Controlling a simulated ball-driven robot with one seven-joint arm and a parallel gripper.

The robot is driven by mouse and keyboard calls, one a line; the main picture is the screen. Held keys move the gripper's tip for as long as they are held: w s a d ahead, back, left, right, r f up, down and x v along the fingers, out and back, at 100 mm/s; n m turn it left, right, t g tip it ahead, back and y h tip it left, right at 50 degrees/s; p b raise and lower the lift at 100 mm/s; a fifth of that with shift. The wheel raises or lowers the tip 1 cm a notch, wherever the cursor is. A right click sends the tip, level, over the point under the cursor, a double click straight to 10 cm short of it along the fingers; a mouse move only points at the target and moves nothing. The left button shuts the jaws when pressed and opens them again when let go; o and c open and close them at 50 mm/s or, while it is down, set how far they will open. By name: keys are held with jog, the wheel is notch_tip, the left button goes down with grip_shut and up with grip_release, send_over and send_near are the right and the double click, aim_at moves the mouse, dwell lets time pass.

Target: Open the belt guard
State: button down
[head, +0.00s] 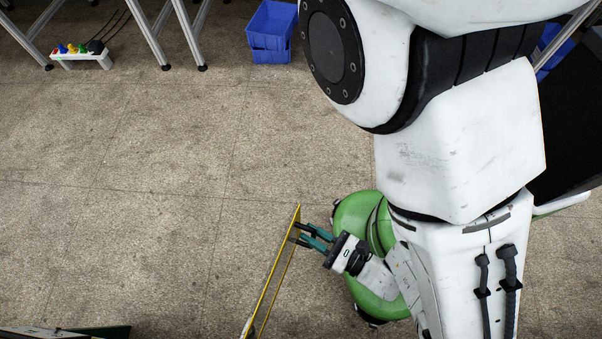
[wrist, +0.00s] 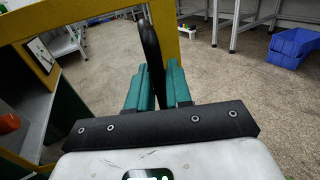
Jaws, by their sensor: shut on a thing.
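The belt guard (head: 269,288) is a thin yellow-framed panel, seen nearly edge-on at the bottom centre of the head view, standing out over the floor. In the wrist view its yellow frame (wrist: 95,14) runs across the upper left, and the floor shows through it. A dark upright handle (wrist: 149,45) stands between my teal fingers. My gripper (head: 304,235) is at the guard's far end, shut on this handle. The fingers also show in the wrist view (wrist: 155,85). The handle's lower end is hidden behind my gripper.
Blue bins (head: 271,30) stand on the floor at the back, beside metal table legs. A white box with coloured buttons (head: 80,56) lies at the upper left. A dark green edge (head: 95,332) shows at the bottom left. The floor left of the guard is clear.

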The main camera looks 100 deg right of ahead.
jog(key=c, duration=1.2)
grip_release()
jog(key=shift+b+v, duration=1.25)
jog(key=shift+v, duration=4.15)
